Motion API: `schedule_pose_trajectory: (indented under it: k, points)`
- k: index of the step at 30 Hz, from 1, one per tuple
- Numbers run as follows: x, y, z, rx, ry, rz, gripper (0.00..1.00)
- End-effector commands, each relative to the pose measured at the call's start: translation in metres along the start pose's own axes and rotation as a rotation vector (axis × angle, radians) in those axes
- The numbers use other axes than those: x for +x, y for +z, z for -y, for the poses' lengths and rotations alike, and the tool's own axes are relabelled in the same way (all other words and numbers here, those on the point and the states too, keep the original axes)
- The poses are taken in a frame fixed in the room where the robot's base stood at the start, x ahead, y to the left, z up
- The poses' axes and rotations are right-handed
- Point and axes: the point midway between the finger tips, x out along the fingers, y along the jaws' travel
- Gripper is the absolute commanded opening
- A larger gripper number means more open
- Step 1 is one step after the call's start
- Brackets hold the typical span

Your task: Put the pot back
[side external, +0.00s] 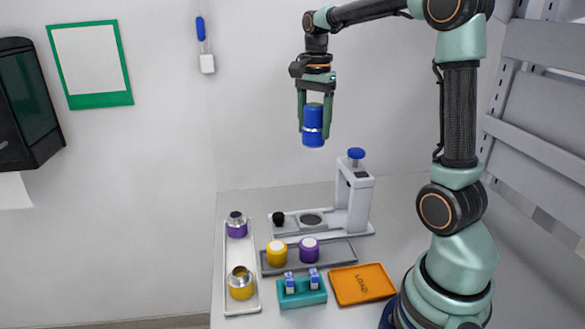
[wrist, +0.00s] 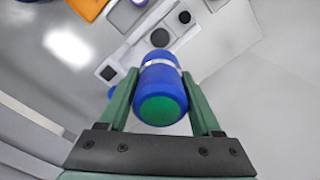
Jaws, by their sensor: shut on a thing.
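My gripper (side external: 314,122) is high above the bench and shut on a blue pot (side external: 313,112). The pot is a short cylinder with a pale silver band near its lower end, and it hangs roughly upright between the two green fingers. In the wrist view the blue pot (wrist: 160,80) sits between the fingers, with its green end (wrist: 160,109) towards the camera. A grey tray (side external: 345,251) on the bench holds a yellow pot (side external: 277,253) and a purple pot (side external: 309,250). There is bare tray to the right of the purple pot.
A white press (side external: 354,200) with a blue knob stands behind the grey tray. A long white tray (side external: 239,261) at left holds purple and yellow pots with metal tops. A teal holder (side external: 302,298) and an orange LOAD tray (side external: 361,284) lie in front. The air around my gripper is clear.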

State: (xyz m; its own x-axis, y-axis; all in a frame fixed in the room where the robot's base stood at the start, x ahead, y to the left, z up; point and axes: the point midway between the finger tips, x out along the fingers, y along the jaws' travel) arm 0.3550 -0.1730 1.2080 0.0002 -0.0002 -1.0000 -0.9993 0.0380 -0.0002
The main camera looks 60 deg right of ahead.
Motion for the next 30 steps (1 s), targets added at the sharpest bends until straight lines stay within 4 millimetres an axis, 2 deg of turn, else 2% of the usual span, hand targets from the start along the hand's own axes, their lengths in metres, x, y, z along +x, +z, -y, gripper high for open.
schedule_pose_trajectory:
  k: [8, 11, 13, 17, 24, 27, 30]
  points:
    - [-0.001, 0.001, 0.001, -0.002, -0.001, 0.0, 0.0]
    - [0.001, 0.008, 0.005, -0.022, 0.0, 0.0, 0.0]
    - [0.004, 0.021, 0.013, -0.056, 0.001, 0.0, 0.0]
    - [0.012, 0.062, 0.033, -0.158, 0.001, 0.0, 0.0]
    - [0.029, 0.152, 0.059, -0.361, 0.001, 0.0, 0.0]
    - [0.035, 0.179, 0.063, -0.419, 0.001, 0.0, 0.0]
    - [0.038, 0.198, 0.065, -0.457, -0.001, 0.0, 0.0]
